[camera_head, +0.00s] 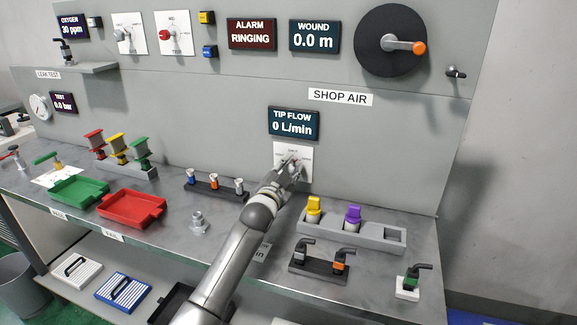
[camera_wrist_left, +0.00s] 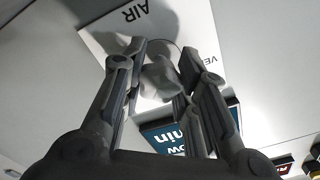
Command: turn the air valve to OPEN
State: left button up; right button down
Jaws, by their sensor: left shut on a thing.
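The air valve's white plate (camera_head: 282,152) is on the grey back panel, below the display (camera_head: 293,123) reading "TIP FLOW 0 L/min". My left gripper (camera_head: 293,168) is at the plate and covers most of the valve. In the left wrist view the plate (camera_wrist_left: 110,35) shows the word "AIR" and part of another label. The grey valve knob (camera_wrist_left: 160,78) is between the two fingers of my left gripper (camera_wrist_left: 163,62), which is shut on it. The knob's exact pointing direction and the OPEN mark cannot be made out. My right gripper is not in view.
A grey holder (camera_head: 370,232) with a yellow and a purple piece stands right of my left arm. A black rack (camera_head: 320,266) is in front of it. A small rack (camera_head: 213,190) and red tray (camera_head: 132,207) lie to the left. A crank wheel (camera_head: 378,60) is at upper right.

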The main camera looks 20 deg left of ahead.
pick_arm(q)
jog(key=shift+m+p, duration=0.4)
jog(key=shift+m, duration=1.2)
jog(key=o, duration=1.1)
jog(key=shift+c, duration=0.2)
jog(key=s, duration=1.2)
jog(key=shift+a, duration=0.15)
